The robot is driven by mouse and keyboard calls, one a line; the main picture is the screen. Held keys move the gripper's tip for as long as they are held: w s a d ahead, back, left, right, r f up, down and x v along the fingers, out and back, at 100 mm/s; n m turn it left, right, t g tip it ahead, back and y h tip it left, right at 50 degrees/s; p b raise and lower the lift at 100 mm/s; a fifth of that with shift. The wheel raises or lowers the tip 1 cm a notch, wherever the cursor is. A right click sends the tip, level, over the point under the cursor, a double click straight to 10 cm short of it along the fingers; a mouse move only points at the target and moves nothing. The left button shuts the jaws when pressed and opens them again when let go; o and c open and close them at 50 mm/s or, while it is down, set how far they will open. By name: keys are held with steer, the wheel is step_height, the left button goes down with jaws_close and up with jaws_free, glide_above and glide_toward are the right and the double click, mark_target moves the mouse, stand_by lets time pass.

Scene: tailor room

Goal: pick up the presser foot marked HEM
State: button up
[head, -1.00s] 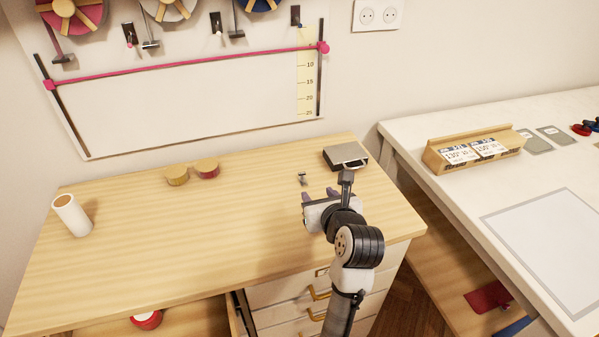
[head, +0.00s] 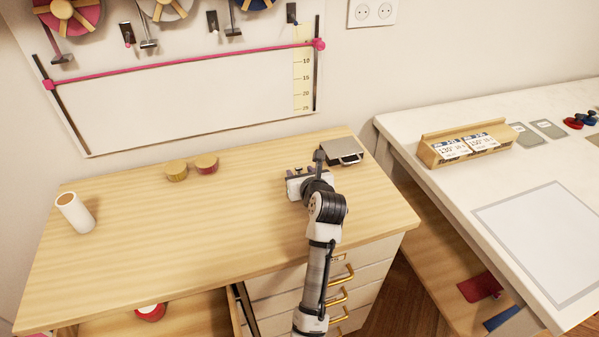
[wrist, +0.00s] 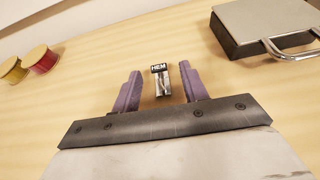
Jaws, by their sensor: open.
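The presser foot marked HEM (wrist: 162,80) is a small metal piece with a black label on top. It stands on the wooden tabletop in the wrist view, between the purple fingers and level with their tips. My gripper (wrist: 160,82) is open, with a gap on both sides of the foot. In the head view my gripper (head: 300,172) is low over the right part of the table. The foot is hidden behind it there.
A grey metal case with a handle (head: 342,150) stands close to the right of my gripper. Yellow (head: 176,171) and red (head: 207,164) spools and a white roll (head: 75,212) stand to the left. The tabletop (head: 160,240) between is clear.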

jaws_close()
stand_by(0.3)
